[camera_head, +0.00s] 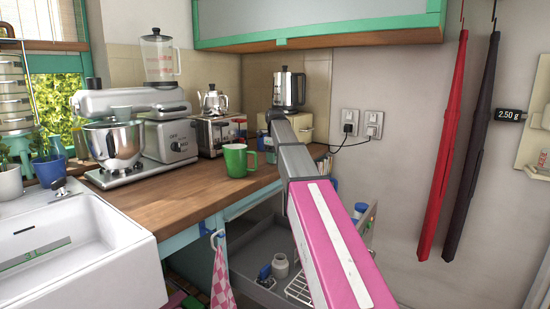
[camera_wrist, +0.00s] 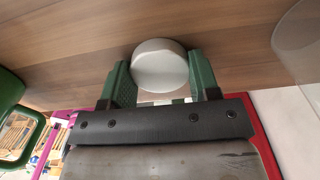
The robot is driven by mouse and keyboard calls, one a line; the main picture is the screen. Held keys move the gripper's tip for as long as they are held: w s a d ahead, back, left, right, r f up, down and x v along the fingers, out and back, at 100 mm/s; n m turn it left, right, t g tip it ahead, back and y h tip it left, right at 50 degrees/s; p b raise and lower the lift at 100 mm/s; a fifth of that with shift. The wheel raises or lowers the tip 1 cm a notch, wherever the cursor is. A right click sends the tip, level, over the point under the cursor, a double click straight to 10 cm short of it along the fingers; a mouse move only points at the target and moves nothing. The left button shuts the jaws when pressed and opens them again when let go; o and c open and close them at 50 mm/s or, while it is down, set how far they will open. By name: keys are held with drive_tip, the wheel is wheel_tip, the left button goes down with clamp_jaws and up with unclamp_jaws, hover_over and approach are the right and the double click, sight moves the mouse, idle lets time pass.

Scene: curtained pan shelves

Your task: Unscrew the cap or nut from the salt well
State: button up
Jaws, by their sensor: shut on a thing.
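In the wrist view, a smooth white round piece (camera_wrist: 159,62) sits between the green fingers of my gripper (camera_wrist: 163,78). It looks like the cap of the salt well. My gripper is shut on it, with one finger against each side. The rest of the salt well is hidden, so I cannot tell whether the cap is still joined to it. In the head view my arm reaches over the counter toward the back corner, and the fingers and the white piece cannot be made out there.
A green mug (camera_head: 236,161) stands on the wooden counter (camera_head: 165,201), left of my arm. A stand mixer (camera_head: 117,143), toaster (camera_head: 212,134) and kettle (camera_head: 289,88) stand behind. A white sink (camera_head: 85,262) is at left. An open grey drawer (camera_head: 252,257) lies below.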

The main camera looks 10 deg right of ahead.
drive_tip(key=o, duration=1.1)
wheel_tip(320, 180, up, 11)
drive_tip(key=shift+f, duration=0.15)
clamp_jaws()
idle(1.4)
